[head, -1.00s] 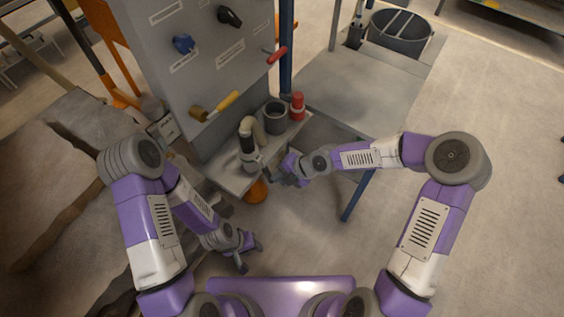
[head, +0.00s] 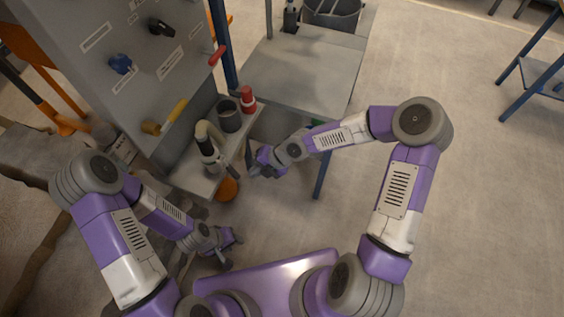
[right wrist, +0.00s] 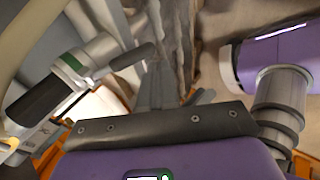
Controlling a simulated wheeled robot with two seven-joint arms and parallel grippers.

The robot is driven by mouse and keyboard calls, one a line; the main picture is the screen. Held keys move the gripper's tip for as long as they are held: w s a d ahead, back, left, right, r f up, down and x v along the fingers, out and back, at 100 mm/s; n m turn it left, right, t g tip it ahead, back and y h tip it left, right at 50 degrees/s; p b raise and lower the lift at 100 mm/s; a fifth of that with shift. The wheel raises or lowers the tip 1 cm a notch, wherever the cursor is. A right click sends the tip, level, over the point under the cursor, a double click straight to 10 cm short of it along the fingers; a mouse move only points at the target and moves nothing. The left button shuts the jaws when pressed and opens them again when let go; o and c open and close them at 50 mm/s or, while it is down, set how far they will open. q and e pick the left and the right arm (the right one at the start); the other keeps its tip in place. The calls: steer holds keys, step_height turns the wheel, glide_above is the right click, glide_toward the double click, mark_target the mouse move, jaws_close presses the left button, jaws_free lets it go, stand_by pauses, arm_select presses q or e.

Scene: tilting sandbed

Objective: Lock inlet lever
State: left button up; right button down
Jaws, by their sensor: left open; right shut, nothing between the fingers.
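A grey upright panel (head: 150,75) carries a yellow-handled lever (head: 172,116), a red-handled lever (head: 217,56), a blue knob (head: 120,64) and a black knob (head: 161,28). The labels are too small to read, so I cannot tell which control is the inlet lever. My right gripper (head: 254,171) is shut and empty, in front of the small shelf and below and right of the panel, apart from the levers. My left gripper (head: 229,250) is open and empty, low in front of my base, well away from the panel.
The shelf (head: 188,180) holds a bent-neck black and pale device (head: 208,147), a grey cup (head: 229,117) and a red canister (head: 248,99). An orange round thing (head: 227,190) sits below it. A grey table (head: 300,75) stands behind.

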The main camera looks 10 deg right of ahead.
steer(key=s+d+r+p, duration=0.2)
steer(key=s+d+r, duration=0.1)
steer(key=d, duration=0.5)
steer(key=shift+r+p, duration=0.4)
steer(key=shift+r, duration=0.05)
steer(key=shift+s, duration=0.1)
steer(key=s+a+f+m+g, duration=0.1)
steer(key=s+a+f+m, duration=0.55)
steer(key=m, duration=0.85)
steer(key=s+d+f+m+h, duration=0.1)
steer(key=s+d+f+m, duration=0.1)
steer(key=m, duration=0.6)
steer(key=s+d+f+m+h, duration=0.2)
steer(key=s+f+m, duration=0.3)
steer(key=m, duration=0.4)
steer(key=shift+d+f+m+g, duration=0.3)
steer(key=shift+d+f+g, duration=0.1)
steer(key=shift+d+f, duration=0.4)
